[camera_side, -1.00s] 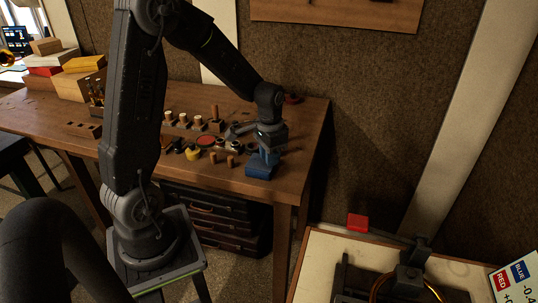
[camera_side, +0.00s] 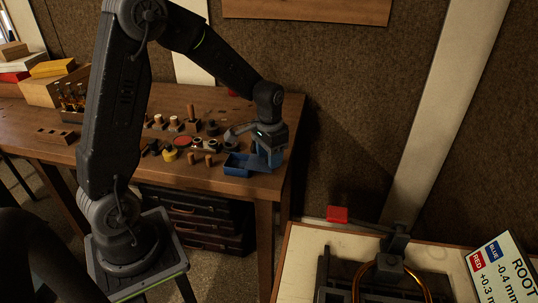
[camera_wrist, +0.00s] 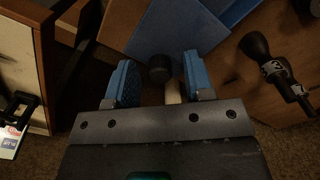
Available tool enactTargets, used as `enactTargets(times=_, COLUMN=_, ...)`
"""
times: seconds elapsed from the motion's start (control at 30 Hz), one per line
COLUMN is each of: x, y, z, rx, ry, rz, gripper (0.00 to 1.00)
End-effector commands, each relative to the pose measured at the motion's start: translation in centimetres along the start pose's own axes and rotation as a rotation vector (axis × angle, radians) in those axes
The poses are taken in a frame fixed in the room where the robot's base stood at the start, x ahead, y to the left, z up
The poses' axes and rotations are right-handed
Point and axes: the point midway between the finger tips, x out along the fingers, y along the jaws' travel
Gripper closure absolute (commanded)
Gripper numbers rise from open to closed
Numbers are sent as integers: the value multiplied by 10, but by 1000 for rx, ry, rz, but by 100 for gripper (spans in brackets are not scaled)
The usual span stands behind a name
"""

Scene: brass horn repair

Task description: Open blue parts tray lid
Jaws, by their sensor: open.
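The blue parts tray (camera_side: 236,170) sits near the front right corner of the wooden bench. Its top looks open, with a dark inside showing. A flat blue piece (camera_side: 257,164), seemingly its lid, lies at the tray's right side, below my gripper (camera_side: 271,160). In the wrist view, flat blue surfaces (camera_wrist: 172,28) lie beyond my gripper (camera_wrist: 161,78). Its two blue fingers are apart. A dark round knob (camera_wrist: 160,67) with a pale stem shows between them; I cannot tell whether they touch it.
Several small parts and pegs (camera_side: 197,142) stand left of the tray on the bench (camera_side: 115,155). A yellow-based item (camera_side: 169,154) is among them. Dark cases (camera_side: 205,225) are stacked under the bench. A second table (camera_side: 310,240) with a clamp stands at the lower right.

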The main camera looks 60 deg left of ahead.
Motion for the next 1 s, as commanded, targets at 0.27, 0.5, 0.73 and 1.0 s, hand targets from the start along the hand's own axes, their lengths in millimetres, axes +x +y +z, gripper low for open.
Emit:
enactTargets(times=0.27, x=-6, y=0, z=0, rx=0, ry=1, rz=0, gripper=52)
enactTargets(times=0.5, x=-50, y=0, z=-1, rx=0, ry=7, rz=-2, gripper=52)
enactTargets(times=0.73, x=-100, y=0, z=-1, rx=0, ry=5, rz=-1, gripper=52)
enactTargets(times=1.0, x=-134, y=0, z=0, rx=0, ry=1, rz=0, gripper=52)
